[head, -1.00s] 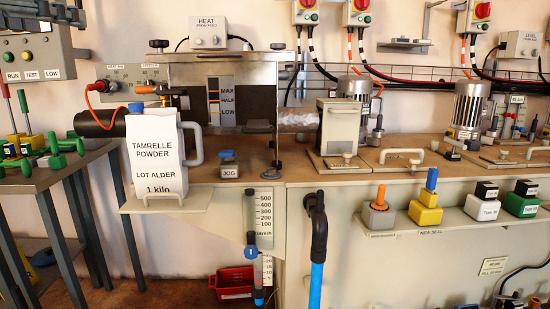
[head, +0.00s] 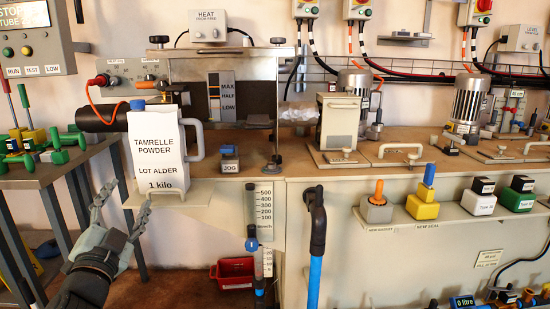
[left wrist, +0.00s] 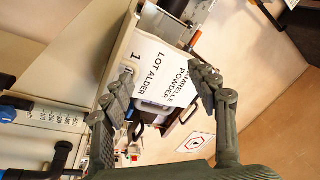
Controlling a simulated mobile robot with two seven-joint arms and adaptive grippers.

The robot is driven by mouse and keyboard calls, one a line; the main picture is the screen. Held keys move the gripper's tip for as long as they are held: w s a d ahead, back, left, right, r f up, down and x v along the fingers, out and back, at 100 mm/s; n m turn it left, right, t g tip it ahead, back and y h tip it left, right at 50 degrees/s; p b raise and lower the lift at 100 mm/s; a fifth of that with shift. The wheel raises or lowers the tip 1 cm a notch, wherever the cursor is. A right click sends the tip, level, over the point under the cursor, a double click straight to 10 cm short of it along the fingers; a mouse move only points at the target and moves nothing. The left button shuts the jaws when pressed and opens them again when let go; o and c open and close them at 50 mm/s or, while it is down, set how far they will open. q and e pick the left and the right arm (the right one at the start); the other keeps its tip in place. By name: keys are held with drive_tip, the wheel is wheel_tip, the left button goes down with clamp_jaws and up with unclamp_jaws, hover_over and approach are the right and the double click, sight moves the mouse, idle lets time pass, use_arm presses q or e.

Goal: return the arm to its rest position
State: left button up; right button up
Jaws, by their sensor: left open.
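My left gripper (head: 120,206) is at the lower left of the head view. Its two grey fingers are spread and empty, below and in front of the powder jug (head: 154,148). The white jug is labelled "Tamrelle powder" and stands upright on a small shelf (head: 190,198). In the left wrist view, the open fingers (left wrist: 165,80) frame the jug's label (left wrist: 165,72), with the jug beyond them. My right gripper is not in view.
A dark table (head: 70,172) with green and yellow pieces stands at the left. The machine bench (head: 410,150) fills the middle and right. A black pipe with a blue hose (head: 316,250) stands in front of it. A red bin (head: 233,272) sits low behind.

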use_arm(q)
drive_tip(key=s+a+f+n+g+y, duration=0.1)
drive_tip(key=s+f+n+g, duration=0.25)
drive_tip(key=f, duration=0.95)
drive_tip(key=s+a+f+n+g+y, duration=0.15)
drive_tip(key=s+f+g, duration=0.35)
drive_tip(key=f, duration=0.7)
drive_tip(key=s+d+f+n+g+h, duration=0.1)
drive_tip(key=s+d+f+g, duration=0.2)
drive_tip(key=s+f, duration=0.6)
drive_tip(key=s+d+f+n+g+h, duration=0.1)
drive_tip(key=s+d+f+g+h, duration=0.1)
drive_tip(key=s+f+g, duration=0.4)
drive_tip(key=s+d+f, duration=0.1)
drive_tip(key=s+f, duration=0.2)
drive_tip(key=s, duration=0.3)
drive_tip(key=shift+s+f+p, duration=0.3)
drive_tip(key=shift+f+p, duration=0.1)
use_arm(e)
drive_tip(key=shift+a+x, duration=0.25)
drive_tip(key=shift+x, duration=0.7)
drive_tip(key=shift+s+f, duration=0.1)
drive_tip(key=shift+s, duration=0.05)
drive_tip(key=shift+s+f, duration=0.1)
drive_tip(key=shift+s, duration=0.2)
